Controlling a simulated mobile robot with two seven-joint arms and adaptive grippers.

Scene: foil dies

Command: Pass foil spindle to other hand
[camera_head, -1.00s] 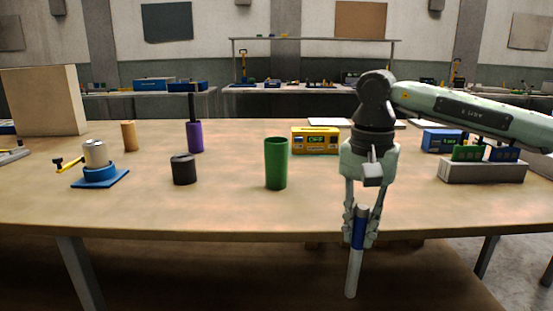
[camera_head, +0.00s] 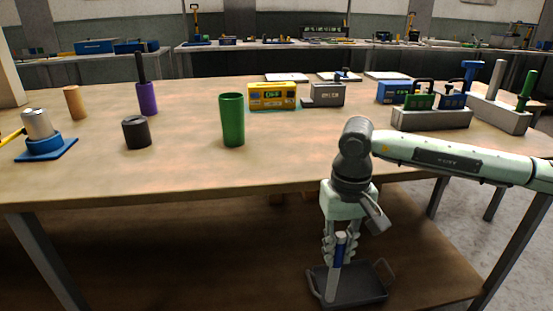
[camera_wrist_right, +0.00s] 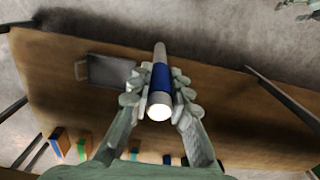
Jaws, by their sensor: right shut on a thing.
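The foil spindle (camera_head: 333,283) is a thin pale grey rod with a blue band. My right gripper (camera_head: 335,255) is shut around it near the blue band. The spindle hangs nearly upright, slightly tilted, in front of the table's near edge and below the top's level. In the right wrist view the spindle (camera_wrist_right: 159,108) lies between both fingers of the right gripper (camera_wrist_right: 158,100), with its pale round end toward the camera. The left gripper does not show in the head view.
The wooden table (camera_head: 190,180) holds a green cup (camera_head: 232,120), a dark cylinder (camera_head: 136,133), a purple cylinder (camera_head: 147,99), a yellow box (camera_head: 271,96) and a grey rack (camera_head: 432,120). A dark tray (camera_head: 365,291) lies on the lower shelf behind the spindle. The table's near middle is clear.

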